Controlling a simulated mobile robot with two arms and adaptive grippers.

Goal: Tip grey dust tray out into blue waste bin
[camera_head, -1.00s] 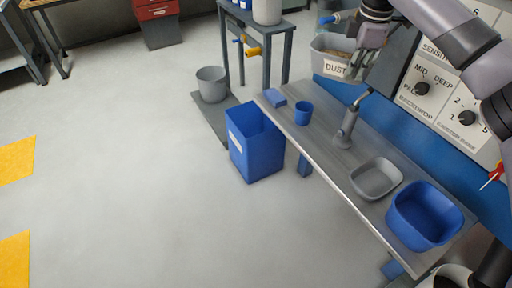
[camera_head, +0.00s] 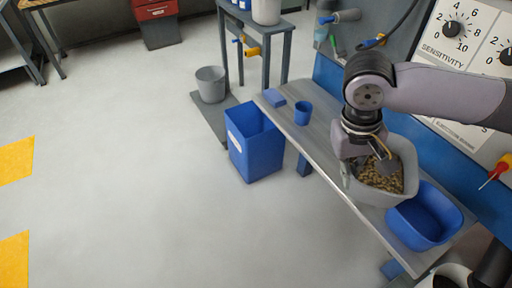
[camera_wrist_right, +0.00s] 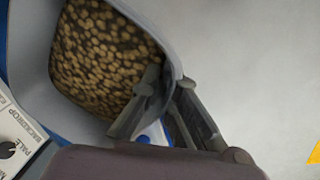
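The grey dust tray (camera_head: 409,172) hangs over the bench's near right part in the head view, filled with brown and tan grains. My right gripper (camera_head: 366,162) is shut on its left wall. In the right wrist view the gripper's fingers (camera_wrist_right: 165,108) straddle the rim of the tray (camera_wrist_right: 130,18), and the grains lie inside. The blue waste bin (camera_head: 257,150), with a white label, stands upright on the floor left of the bench, apart from the tray. My left gripper is not in view.
A blue tub (camera_head: 425,218) stands on the metal bench (camera_head: 325,150) right beside the tray. A blue cup (camera_head: 302,112) and a small blue block (camera_head: 274,99) are at its far end. A grey bucket (camera_head: 211,84) stands behind the bin. Floor left of the bin is clear.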

